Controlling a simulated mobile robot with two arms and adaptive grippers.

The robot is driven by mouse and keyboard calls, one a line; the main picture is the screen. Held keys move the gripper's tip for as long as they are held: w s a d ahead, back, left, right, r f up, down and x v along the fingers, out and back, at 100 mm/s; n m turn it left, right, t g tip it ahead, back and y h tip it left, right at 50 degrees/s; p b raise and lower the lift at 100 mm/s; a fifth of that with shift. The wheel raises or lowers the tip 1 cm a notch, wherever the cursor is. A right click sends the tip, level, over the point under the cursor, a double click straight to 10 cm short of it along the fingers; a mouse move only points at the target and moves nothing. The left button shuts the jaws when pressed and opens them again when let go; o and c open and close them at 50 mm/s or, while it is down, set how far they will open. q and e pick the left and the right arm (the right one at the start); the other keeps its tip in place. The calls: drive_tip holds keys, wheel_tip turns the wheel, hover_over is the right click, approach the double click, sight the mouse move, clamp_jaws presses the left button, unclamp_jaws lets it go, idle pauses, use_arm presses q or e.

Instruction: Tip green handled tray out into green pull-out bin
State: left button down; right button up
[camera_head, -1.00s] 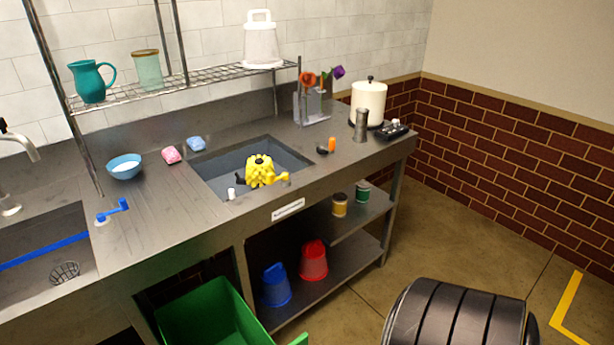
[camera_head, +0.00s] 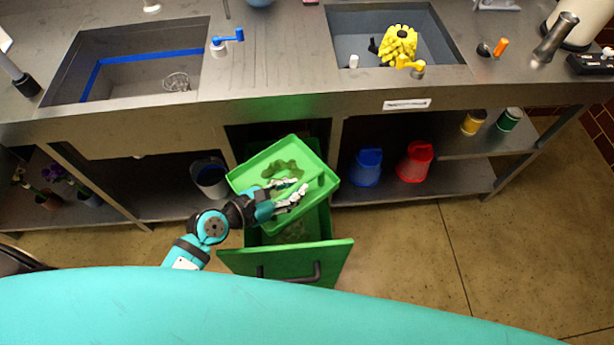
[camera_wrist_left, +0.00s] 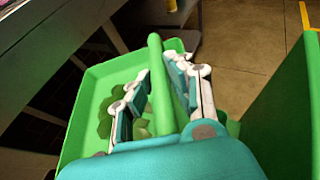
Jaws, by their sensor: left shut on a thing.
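The green handled tray (camera_head: 318,160) is held above the green pull-out bin (camera_head: 325,222), which stands pulled out below the counter. Dark green leafy bits (camera_head: 283,168) lie in the tray. My left gripper (camera_head: 299,190) is shut on the tray's handle. In the left wrist view the gripper (camera_wrist_left: 157,88) has its fingers on either side of the green handle bar (camera_wrist_left: 158,75), with leaf pieces (camera_wrist_left: 105,125) in the tray at left. The tray looks slightly tilted. The bin's front panel (camera_head: 335,262) has a dark handle. My right gripper is not in view.
The steel counter (camera_head: 270,80) runs above, with two sinks. A blue bucket (camera_head: 367,167) and a red bucket (camera_head: 415,161) stand on the lower shelf right of the bin. A grey bucket (camera_head: 210,177) stands left. The floor (camera_head: 430,260) at right is clear.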

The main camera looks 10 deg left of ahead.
use_arm(q)
drive_tip(key=a+n+h+b, duration=0.1)
drive_tip(key=r+n+h+b, duration=0.1)
drive_tip(key=n+b, duration=0.1)
drive_tip(key=shift+w+a+r, duration=0.15)
drive_tip(key=shift+w+a, duration=0.25)
drive_tip(key=w+a+r+n+t+h+b, duration=0.1)
drive_tip(key=w+a+n+h+b, duration=0.2)
drive_tip(key=n, duration=0.8)
drive_tip(key=a+h, duration=0.2)
drive_tip(key=a, duration=0.1)
drive_tip(key=shift+w+r+t+b, duration=0.2)
drive_tip(key=shift+t+b, duration=0.15)
drive_tip(key=shift+t, duration=0.05)
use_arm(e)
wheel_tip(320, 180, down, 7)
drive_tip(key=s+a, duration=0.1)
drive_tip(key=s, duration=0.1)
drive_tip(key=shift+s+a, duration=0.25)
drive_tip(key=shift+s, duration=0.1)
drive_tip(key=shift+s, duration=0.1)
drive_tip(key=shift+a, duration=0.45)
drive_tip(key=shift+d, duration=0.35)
